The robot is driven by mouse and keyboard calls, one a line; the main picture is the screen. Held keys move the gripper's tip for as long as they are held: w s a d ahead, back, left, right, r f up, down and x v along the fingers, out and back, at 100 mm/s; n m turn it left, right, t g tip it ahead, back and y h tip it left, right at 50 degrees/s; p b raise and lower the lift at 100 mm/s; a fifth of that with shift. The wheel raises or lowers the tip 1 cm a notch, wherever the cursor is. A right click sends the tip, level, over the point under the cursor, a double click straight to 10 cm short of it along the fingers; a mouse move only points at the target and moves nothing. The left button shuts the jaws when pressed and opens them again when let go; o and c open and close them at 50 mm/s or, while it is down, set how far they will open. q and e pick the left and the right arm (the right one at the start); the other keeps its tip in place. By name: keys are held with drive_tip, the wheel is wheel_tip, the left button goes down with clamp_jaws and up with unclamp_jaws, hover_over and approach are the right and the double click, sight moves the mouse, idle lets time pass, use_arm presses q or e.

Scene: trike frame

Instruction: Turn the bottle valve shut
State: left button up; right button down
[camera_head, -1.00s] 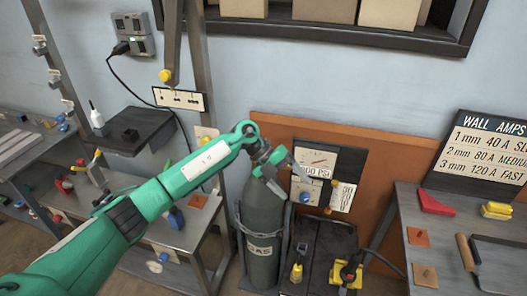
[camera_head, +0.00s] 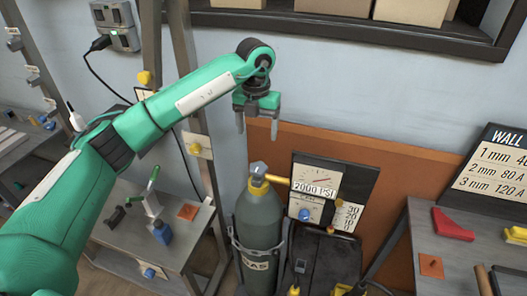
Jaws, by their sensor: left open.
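The dark green gas bottle (camera_head: 259,218) stands upright in a grey holder at the lower centre. Its grey valve (camera_head: 258,169) sits on top, with a yellow fitting (camera_head: 278,180) pointing right toward the gauge panel. The dial panel (camera_head: 330,183) behind it reads 2000 PSI. My left gripper (camera_head: 257,130) is open and empty, with its fingers pointing down. In the picture it is above the valve with a visible gap, touching nothing. My right gripper is not in view.
An orange-brown board (camera_head: 383,165) stands behind the panel. A grey bench (camera_head: 458,252) with a red block (camera_head: 452,224) is at the right. A dark machine (camera_head: 322,262) stands right of the bottle. A dark shelf (camera_head: 350,27) with boxes hangs above.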

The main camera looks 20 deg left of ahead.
use_arm(q)
drive_tip(key=p, duration=0.2)
hover_over(258, 167)
wheel_tip(258, 167, down, 6)
drive_tip(key=shift+f, duration=0.25)
wheel_tip(258, 167, down, 6)
drive_tip(key=shift+r+p, duration=0.15)
drive_tip(key=shift+p, duration=0.2)
drive_tip(key=shift+f, duration=0.35)
drive_tip(key=shift+w+f, duration=0.1)
drive_tip(key=shift+f, duration=0.2)
drive_tip(key=c, duration=1)
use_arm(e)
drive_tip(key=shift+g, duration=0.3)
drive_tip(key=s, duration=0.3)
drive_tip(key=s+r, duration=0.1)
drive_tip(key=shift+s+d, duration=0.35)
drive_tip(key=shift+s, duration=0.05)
